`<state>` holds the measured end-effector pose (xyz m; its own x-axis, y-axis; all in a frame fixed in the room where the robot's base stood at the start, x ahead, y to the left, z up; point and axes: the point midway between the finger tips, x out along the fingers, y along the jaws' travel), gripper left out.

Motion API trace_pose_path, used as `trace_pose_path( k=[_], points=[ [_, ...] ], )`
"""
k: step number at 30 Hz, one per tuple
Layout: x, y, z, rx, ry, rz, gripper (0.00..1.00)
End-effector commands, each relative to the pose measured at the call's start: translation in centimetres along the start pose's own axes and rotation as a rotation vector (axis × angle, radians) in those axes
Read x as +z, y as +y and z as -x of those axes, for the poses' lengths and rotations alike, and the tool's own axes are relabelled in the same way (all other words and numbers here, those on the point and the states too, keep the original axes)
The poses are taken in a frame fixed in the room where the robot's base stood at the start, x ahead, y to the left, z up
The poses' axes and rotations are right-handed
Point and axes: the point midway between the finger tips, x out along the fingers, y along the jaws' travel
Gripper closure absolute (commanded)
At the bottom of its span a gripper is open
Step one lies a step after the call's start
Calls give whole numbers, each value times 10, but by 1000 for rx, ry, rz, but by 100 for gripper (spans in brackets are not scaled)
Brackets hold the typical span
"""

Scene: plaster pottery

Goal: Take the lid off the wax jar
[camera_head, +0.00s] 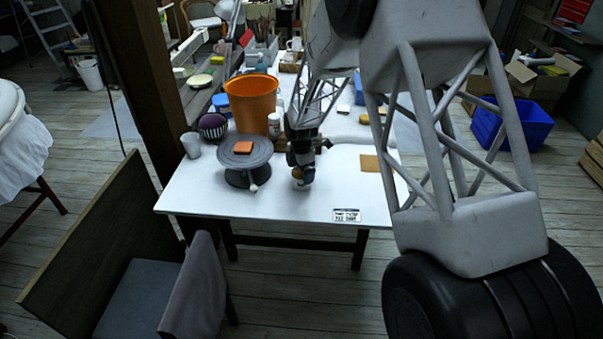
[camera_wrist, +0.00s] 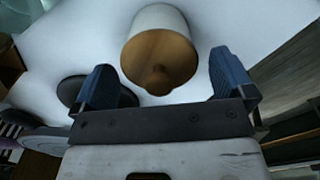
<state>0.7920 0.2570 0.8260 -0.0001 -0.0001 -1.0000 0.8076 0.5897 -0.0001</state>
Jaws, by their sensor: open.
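The wax jar (camera_wrist: 158,18) is a white cylinder with a round wooden lid (camera_wrist: 160,55) that has a small knob. In the wrist view it stands between and beyond my two blue fingertips, with its lid on. My gripper (camera_wrist: 160,85) is open, and neither finger appears to touch the lid. In the head view my gripper (camera_head: 301,178) is low over the white table, and a bit of the wooden lid shows at its tip. Most of the jar is hidden there by the gripper.
The white table (camera_head: 290,204) has a banding wheel (camera_head: 243,175) with an orange block on it, left of my gripper. An orange bucket (camera_head: 251,100) stands behind. A tan square (camera_head: 370,163) and a printed card (camera_head: 346,215) lie flat to the right. The table's front middle is clear.

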Motion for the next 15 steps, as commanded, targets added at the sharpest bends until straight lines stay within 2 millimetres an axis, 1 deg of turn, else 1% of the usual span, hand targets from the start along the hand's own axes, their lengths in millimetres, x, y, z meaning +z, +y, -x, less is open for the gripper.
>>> trace_pose_path(
  k=[9, 14, 15],
  points=[
    [0, 0, 0, 0, 0, 0, 0],
    [0, 0, 0, 0, 0, 0, 24],
    [0, 0, 0, 0, 0, 0, 31]
  ],
)
